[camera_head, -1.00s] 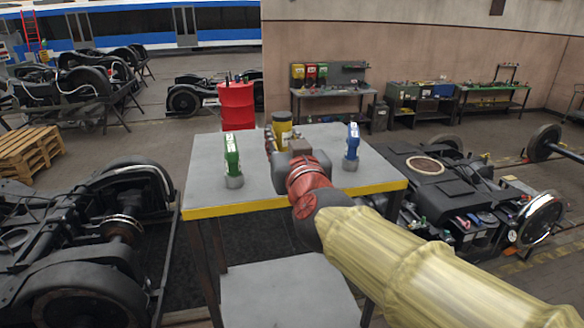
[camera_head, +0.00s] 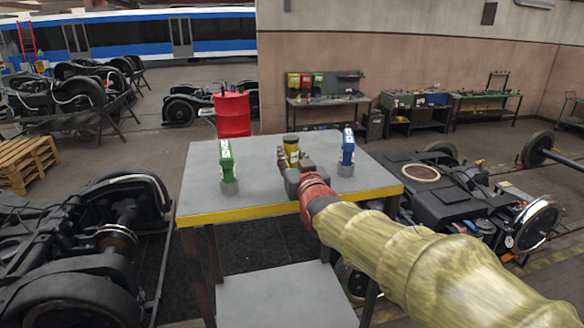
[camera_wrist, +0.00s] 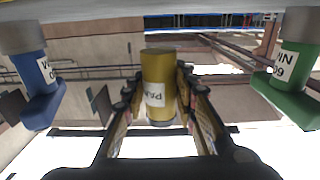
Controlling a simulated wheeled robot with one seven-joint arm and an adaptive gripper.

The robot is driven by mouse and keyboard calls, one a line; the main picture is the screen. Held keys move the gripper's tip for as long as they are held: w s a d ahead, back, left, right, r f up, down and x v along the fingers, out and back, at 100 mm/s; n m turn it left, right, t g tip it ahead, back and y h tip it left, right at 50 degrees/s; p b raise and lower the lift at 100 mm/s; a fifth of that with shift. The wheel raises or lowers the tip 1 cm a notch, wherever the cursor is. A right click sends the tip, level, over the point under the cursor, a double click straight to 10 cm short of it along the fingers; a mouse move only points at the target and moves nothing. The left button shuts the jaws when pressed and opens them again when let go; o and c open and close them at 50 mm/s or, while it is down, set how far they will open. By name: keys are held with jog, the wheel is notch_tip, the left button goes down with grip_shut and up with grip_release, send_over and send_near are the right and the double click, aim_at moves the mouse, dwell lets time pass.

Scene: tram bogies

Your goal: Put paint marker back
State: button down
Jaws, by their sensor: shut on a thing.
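The paint marker is a yellow cylinder (camera_head: 291,149) with a dark top end and a white label. It is upright above the grey table (camera_head: 230,205), between a green device (camera_head: 226,160) on the left and a blue device (camera_head: 347,150) on the right. My gripper (camera_head: 285,162) is shut on it. The wrist view is upside down and shows the marker (camera_wrist: 158,85) clasped between both fingers, its label reading like "PAINT". The green device (camera_wrist: 292,80) and blue device (camera_wrist: 40,90) flank it there. I see no holder under the marker.
The green and blue devices stand in grey round bases on the table, close to either side of my gripper. The table's front edge is yellow (camera_head: 280,209). Bogies flank the table (camera_head: 95,240). The table's left front is clear.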

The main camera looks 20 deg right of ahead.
jog(key=shift+w+d+f, duration=0.15)
jog(key=shift+w+f, duration=0.05)
jog(key=shift+f, duration=0.2)
notch_tip(320, 180, down, 2)
jog(key=shift+w+f+p, duration=0.15)
jog(key=shift+f+p, duration=0.1)
jog(key=shift+p, duration=0.15)
jog(key=shift+f, duration=0.25)
jog(key=shift+f, duration=0.25)
jog(key=c, duration=1.4)
grip_release()
jog(key=shift+r, duration=0.15)
